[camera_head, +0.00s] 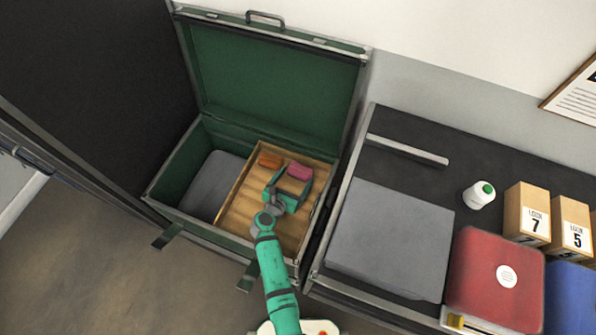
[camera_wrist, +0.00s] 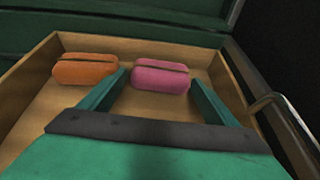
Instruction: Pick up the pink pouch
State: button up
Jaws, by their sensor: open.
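The pink pouch (camera_head: 299,171) lies in the wooden tray (camera_head: 238,207) inside the open green trunk (camera_head: 276,87), near the tray's back side. In the wrist view the pink pouch (camera_wrist: 160,76) sits just ahead of and between the two fingers. My gripper (camera_head: 289,181) is open and reaches into the trunk from the front. It also shows in the wrist view (camera_wrist: 158,88), with nothing held. I cannot tell whether a finger touches the pouch.
An orange pouch (camera_head: 270,160) lies left of the pink one in the tray. A grey item (camera_head: 215,183) fills the trunk's left part. The trunk walls surround the tray. To the right, a dark counter holds a grey box (camera_head: 390,238), a white bottle (camera_head: 479,195) and a red folded item (camera_head: 495,280).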

aim_at(298, 172)
jog(key=shift+r+x, duration=0.15)
jog(key=shift+x, duration=1.05)
jog(key=shift+r+x, duration=0.15)
jog(key=shift+x, duration=1.05)
jog(key=shift+w, duration=0.1)
jog(key=shift+c, duration=0.6)
jog(key=c, duration=0.6)
jog(key=shift+c, duration=0.2)
jog(key=shift+r, duration=0.15)
